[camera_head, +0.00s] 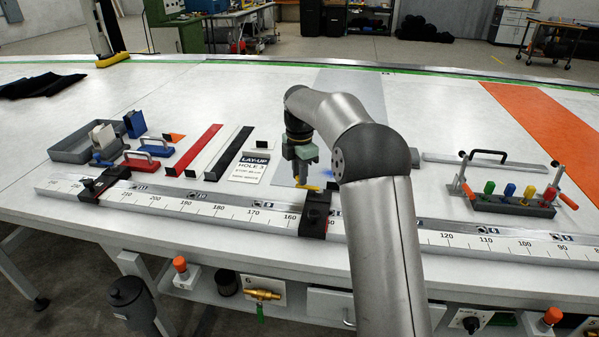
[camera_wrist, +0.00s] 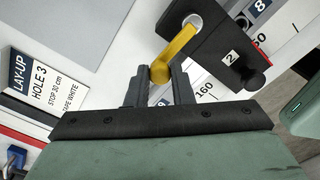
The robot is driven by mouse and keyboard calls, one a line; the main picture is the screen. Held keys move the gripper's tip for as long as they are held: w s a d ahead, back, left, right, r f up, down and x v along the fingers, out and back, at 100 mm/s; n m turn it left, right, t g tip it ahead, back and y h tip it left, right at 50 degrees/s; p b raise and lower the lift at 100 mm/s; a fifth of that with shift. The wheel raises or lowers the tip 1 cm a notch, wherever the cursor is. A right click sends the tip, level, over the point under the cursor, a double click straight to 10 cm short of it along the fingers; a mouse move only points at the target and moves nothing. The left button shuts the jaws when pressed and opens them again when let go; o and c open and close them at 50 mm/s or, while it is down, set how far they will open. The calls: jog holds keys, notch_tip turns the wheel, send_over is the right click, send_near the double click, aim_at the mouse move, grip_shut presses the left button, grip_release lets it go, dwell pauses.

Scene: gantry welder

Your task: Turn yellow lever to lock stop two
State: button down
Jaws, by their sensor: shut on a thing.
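Stop two is a black block (camera_head: 315,213) on the white scale rail in the head view. In the wrist view the block (camera_wrist: 222,50) carries a white "2" label and a black knob at its lower right. Its yellow lever (camera_wrist: 178,52) runs from a pale round pivot down-left to a rounded end. The lever (camera_head: 309,187) also shows in the head view, sticking out to the left from the block's far side. My gripper (camera_wrist: 160,76) is shut on the lever's rounded end, one finger on each side. In the head view my gripper (camera_head: 302,181) points down.
The scale rail (camera_head: 215,204) runs across the table's front, with another black stop (camera_head: 104,184) at the left. A "LAY-UP HOLE 3" card (camera_head: 250,168) and coloured strips lie left of my gripper. A rack (camera_head: 510,204) with coloured handles stands at the right.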

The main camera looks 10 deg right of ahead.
jog(key=w+d+m+p, duration=0.3)
jog(key=d+m+p, duration=0.3)
jog(key=m, duration=0.9)
jog(key=shift+p, duration=0.55)
jog(key=shift+w+d, duration=0.1)
jog(key=c, duration=1.3)
grip_release()
jog(key=shift+o, duration=0.2)
jog(key=shift+r, duration=0.15)
notch_tip(320, 180, up, 17)
jog(key=shift+r, duration=0.15)
